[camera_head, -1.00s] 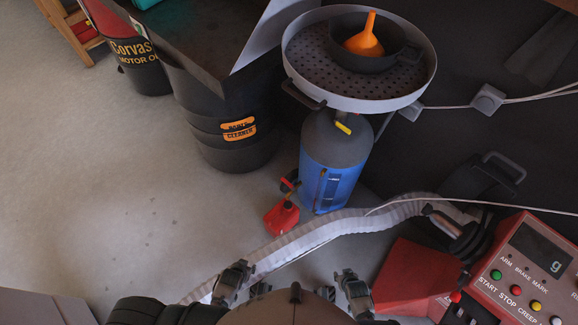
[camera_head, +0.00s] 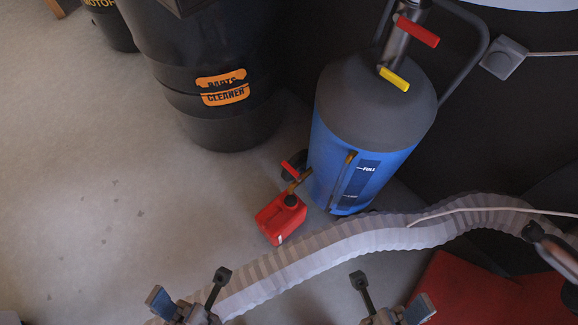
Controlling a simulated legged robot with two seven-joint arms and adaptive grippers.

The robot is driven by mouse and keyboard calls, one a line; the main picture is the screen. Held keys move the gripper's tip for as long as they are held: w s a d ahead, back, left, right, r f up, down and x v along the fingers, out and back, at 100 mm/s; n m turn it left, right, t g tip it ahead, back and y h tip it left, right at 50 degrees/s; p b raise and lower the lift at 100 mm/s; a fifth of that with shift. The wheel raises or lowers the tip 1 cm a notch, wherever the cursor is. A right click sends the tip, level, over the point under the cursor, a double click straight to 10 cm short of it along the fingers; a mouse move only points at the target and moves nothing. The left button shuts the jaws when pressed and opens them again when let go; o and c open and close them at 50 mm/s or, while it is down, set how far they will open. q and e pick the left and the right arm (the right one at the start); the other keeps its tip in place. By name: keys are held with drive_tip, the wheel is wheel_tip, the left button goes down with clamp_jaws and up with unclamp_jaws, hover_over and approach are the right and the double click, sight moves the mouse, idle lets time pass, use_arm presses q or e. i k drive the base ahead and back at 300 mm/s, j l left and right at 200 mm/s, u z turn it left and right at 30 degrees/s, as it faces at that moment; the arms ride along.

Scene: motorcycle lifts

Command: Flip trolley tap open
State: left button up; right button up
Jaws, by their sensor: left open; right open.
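The trolley (camera_head: 368,140) is a blue tank with a dark grey top, upright near the dark wall. A tap (camera_head: 298,180) with a red lever (camera_head: 290,169) and brassy spout juts from its lower left side, above a red can (camera_head: 281,219). A yellow lever (camera_head: 394,79) and another red lever (camera_head: 417,31) sit at the top of the tank. My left gripper (camera_head: 190,288) and my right gripper (camera_head: 390,293) are both open and empty at the bottom of the view. Both are apart from the trolley and the tap.
A ribbed white hose (camera_head: 365,231) runs across the view between my grippers and the trolley. A black parts cleaner drum (camera_head: 215,115) stands left of the trolley. Red equipment (camera_head: 470,295) is at lower right. The floor at left is clear.

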sight(296, 175)
drive_tip(key=i+l+z, duration=0.1)
drive_tip(key=i, duration=0.35)
drive_tip(key=i+l+z, duration=0.15)
drive_tip(key=i, duration=0.25)
drive_tip(key=l, duration=0.1)
